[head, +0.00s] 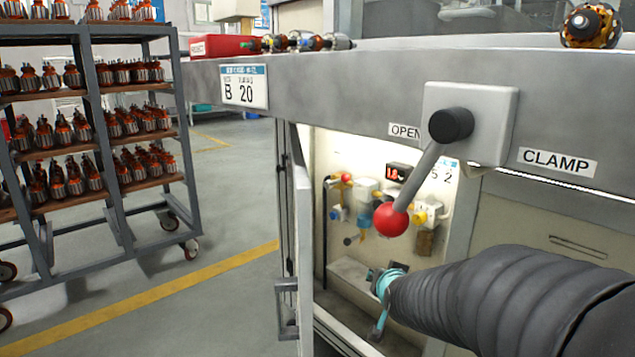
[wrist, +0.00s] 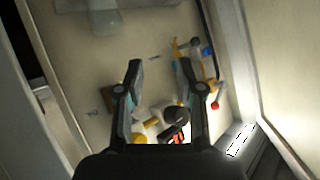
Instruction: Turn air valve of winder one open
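The air fittings of the winder sit on the back wall inside the open cabinet in the head view. They include a small red knob (head: 346,178), a blue knob (head: 336,214), a yellow fitting (head: 420,217) and a red-lit display (head: 397,172). Which one is the air valve is not clear. In the wrist view the red knob (wrist: 215,105) and blue knob (wrist: 207,51) lie right of my gripper (wrist: 160,72). My gripper is open, its two fingers apart and nothing between them. In the head view my arm reaches into the cabinet from the right, below the fittings.
A clamp lever with a red ball (head: 391,220) hangs in front of the opening, above my arm. The cabinet door (head: 303,250) stands open at the left. A rack (head: 95,200) of armatures stands farther left. Clear floor (head: 225,225) lies between rack and cabinet.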

